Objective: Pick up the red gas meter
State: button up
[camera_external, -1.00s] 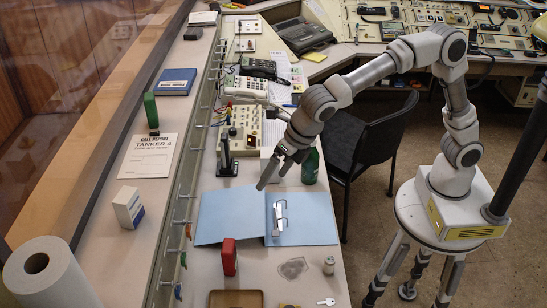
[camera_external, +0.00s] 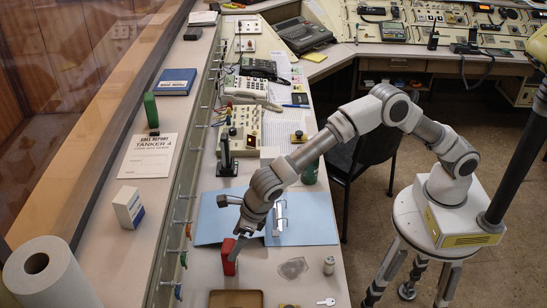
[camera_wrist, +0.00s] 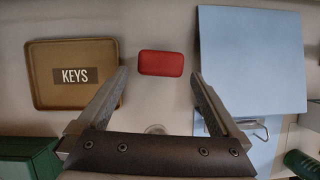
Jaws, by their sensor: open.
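The red gas meter (camera_external: 229,258) stands upright on the desk, just below the lower edge of the blue open folder (camera_external: 216,222). In the wrist view the red gas meter (camera_wrist: 161,63) shows from above as a small rounded block, ahead of and between the two fingers. My gripper (camera_external: 229,223) is close above the meter in the external view, tilted down, with one finger in front of the meter's upper part. In the wrist view my gripper (camera_wrist: 160,82) is open, with nothing between its fingers.
A tan KEYS tray (camera_wrist: 40,88) lies beside the meter; its edge (camera_external: 236,292) shows in the external view. A paper roll (camera_external: 45,275) stands at lower left.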

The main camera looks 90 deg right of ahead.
jog(key=x, duration=0.3)
jog(key=b+x, duration=0.1)
jog(key=x, duration=0.3)
jog(key=shift+s+f, duration=0.15)
jog(key=shift+f, duration=0.1)
jog(key=shift+c, duration=0.3)
jog(key=shift+r, duration=0.1)
jog(key=c, duration=1.4)
